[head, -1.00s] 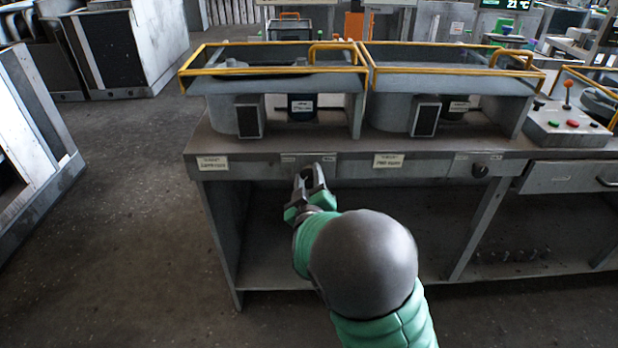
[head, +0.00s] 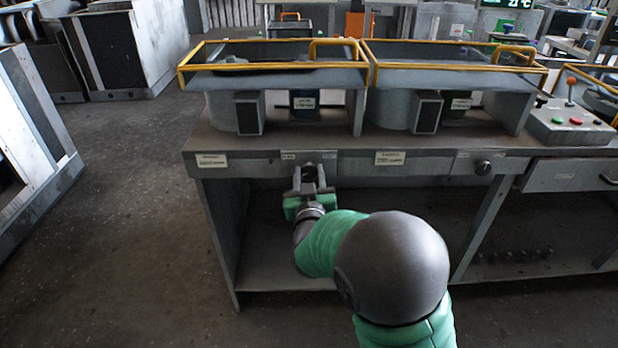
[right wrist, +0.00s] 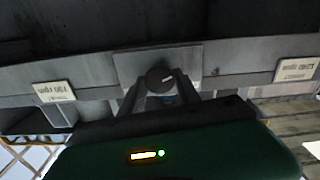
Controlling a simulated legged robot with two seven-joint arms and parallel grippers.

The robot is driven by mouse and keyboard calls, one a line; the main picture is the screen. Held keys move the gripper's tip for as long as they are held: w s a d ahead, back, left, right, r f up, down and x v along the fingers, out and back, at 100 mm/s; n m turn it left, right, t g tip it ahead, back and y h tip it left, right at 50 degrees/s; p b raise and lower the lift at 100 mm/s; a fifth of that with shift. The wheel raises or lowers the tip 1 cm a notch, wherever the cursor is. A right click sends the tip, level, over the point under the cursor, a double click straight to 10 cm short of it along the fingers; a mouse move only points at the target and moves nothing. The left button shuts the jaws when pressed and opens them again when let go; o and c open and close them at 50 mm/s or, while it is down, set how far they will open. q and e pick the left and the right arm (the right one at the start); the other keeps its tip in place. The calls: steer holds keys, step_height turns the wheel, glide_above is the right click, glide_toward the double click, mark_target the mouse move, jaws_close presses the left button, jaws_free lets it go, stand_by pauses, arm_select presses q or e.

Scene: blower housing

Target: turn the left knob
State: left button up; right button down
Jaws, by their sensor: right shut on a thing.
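The left knob (right wrist: 160,79) is a dark round knob with a light mark, on a plate in the bench's front rail. In the right wrist view it sits between the two fingers of my right gripper (right wrist: 159,92), which is shut on it. In the head view my right gripper (head: 309,170) reaches the front rail from below, and its fingers mostly hide this knob. A second knob (head: 482,168) shows uncovered on the rail farther right. My left gripper is not in view.
Two blower housings with yellow rails (head: 270,66) stand on the bench (head: 350,148). Labels (head: 390,158) sit along the front rail. A control box (head: 570,122) with buttons and a lever is at right. The floor at left is clear.

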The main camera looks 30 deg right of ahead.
steer(key=shift+a+f+m, duration=0.1)
steer(key=shift+f+m, duration=0.25)
steer(key=shift+m, duration=0.25)
steer(key=shift+b, duration=0.3)
steer(key=c, duration=1.1)
jaws_free()
steer(key=shift+o, duration=1.1)
steer(key=shift+r, duration=0.15)
